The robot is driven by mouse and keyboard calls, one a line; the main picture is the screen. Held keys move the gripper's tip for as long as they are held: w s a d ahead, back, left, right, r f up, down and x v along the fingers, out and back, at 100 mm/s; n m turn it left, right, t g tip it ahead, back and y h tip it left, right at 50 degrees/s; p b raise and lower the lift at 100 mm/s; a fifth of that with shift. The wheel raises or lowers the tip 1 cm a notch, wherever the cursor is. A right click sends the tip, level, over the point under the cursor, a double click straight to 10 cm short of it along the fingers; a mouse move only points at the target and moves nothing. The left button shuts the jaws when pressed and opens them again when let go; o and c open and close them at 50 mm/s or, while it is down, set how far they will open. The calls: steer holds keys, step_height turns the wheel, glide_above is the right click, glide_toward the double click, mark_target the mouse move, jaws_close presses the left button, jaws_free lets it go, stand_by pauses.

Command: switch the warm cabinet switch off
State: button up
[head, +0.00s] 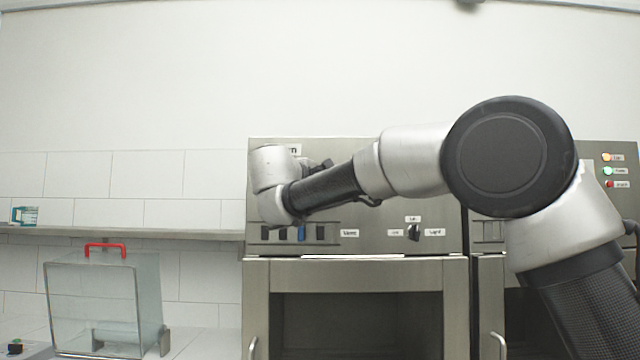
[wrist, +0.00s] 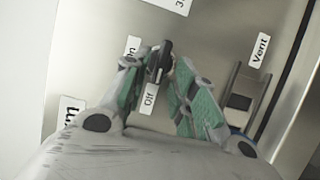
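The warm cabinet switch (wrist: 163,62) is a black rotary knob on the steel panel in the wrist view. An "On" label (wrist: 132,46) is to its left and an "Off" label (wrist: 149,97) is below it. The knob's long side runs roughly up and down in the picture, its lower end towards "Off". My gripper (wrist: 162,64) has its fingertips close on both sides of the knob. Whether they touch it is unclear. In the head view my wrist and forearm cover the switch, and the fingers are mostly hidden.
A row of rocker switches (head: 301,233) is below my wrist. The cabinet door (head: 350,272) is below the panel. A clear box (head: 95,305) with a red handle stands at the left.

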steer(key=v, duration=1.2)
stand_by(0.4)
steer(key=d+f+n+g+y, duration=0.1)
steer(key=d+f+g, duration=0.15)
steer(key=f, duration=0.55)
steer(key=d+f+g+y, duration=0.1)
steer(key=f+g, duration=0.2)
steer(key=f, duration=0.5)
steer(key=s+d+f+m+g+y, duration=0.15)
steer(key=s+d+f+g, duration=0.3)
steer(key=d+f, duration=0.55)
steer(key=s+d+f+m+y, duration=0.1)
steer(key=s+d+f+m, duration=0.2)
steer(key=s+d, duration=0.5)
steer(key=s+d+f+m+g+y, duration=0.1)
steer(key=s+d+f+m, duration=0.2)
steer(key=s+d+m, duration=0.3)
steer(key=s+d+f+m+g+y, duration=0.1)
steer(key=s+d+f+m, duration=0.3)
steer(key=s+d, duration=0.7)
steer(key=shift+d, duration=1.35)
